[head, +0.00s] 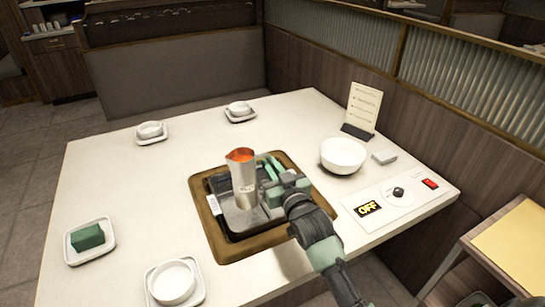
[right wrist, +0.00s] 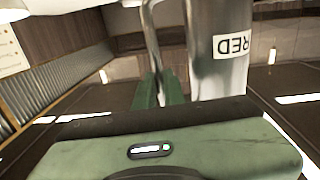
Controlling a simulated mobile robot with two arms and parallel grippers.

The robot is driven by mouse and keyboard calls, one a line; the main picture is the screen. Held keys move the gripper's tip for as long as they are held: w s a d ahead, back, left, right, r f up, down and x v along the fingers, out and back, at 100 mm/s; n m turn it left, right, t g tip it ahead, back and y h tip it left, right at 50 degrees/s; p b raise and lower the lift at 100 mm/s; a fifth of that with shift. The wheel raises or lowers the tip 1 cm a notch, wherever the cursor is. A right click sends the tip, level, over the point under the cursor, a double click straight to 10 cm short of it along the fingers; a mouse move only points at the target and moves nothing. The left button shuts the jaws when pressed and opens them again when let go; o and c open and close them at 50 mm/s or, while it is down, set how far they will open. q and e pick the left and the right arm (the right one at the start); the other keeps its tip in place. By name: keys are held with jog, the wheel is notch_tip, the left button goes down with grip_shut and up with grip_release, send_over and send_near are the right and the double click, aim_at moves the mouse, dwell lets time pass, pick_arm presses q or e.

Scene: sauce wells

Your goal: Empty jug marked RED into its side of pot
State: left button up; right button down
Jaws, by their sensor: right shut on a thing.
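The jug marked RED (head: 243,181) is a metal jug with orange-red liquid near its brim. In the head view it stands upright over the pot; I cannot tell whether its base touches anything. My right gripper (head: 269,171) is to the right of the jug, shut on its handle. In the right wrist view the jug (right wrist: 218,75) shows its RED label, and the green fingers of the gripper (right wrist: 160,90) close on the handle. The dark pot (head: 242,223) is sunk in the table inside a brown frame. The jug and my arm hide much of it. My left gripper is not in view.
A white bowl (head: 343,155) and a menu stand (head: 362,110) are on the right of the table. A panel (head: 392,196) there reads OFF. Small bowls on saucers (head: 150,131) (head: 239,110) (head: 174,282) and a green block (head: 88,236) lie around the pot.

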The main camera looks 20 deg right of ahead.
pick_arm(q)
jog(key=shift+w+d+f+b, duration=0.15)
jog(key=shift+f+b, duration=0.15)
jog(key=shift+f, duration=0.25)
pick_arm(e)
jog(key=w+d+f+n+h, duration=0.1)
jog(key=w+d+n, duration=0.2)
jog(key=w+d, duration=0.1)
jog(key=shift+w+d+f+g, duration=0.15)
jog(key=shift+d+f+g, duration=0.25)
jog(key=shift+d, duration=0.45)
